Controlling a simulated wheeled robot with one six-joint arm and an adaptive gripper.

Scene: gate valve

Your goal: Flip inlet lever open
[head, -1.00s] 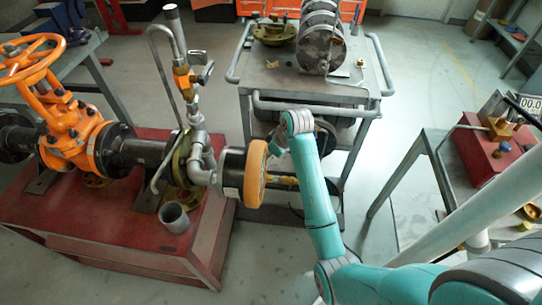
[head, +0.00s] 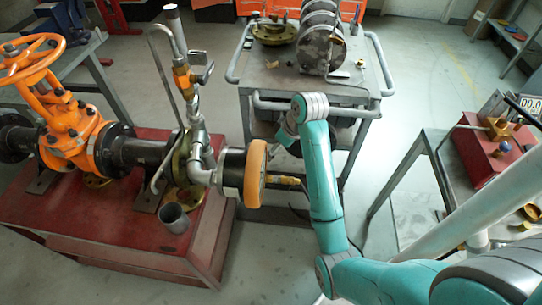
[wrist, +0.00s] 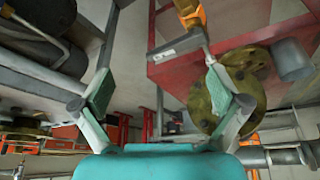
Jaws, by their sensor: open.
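The inlet lever is a short grey handle (head: 206,73) on an orange valve body (head: 183,80) on the upright grey pipe in the head view. In the wrist view a grey lever (wrist: 176,48) beside an orange part (wrist: 190,12) appears at upper centre, near the tip of the right finger. I cannot tell whether they touch. My gripper (wrist: 158,82) is open, with nothing seen held between its fingers. In the head view my gripper is mostly hidden behind my teal wrist, to the right of the pipe assembly.
An orange-rimmed round gauge (head: 255,174) stands between the pipe and my arm. A large orange handwheel valve (head: 72,135) is on the red stand (head: 100,225) at left. A grey cart (head: 285,85) stands behind. A side table with a red box (head: 485,155) is at right.

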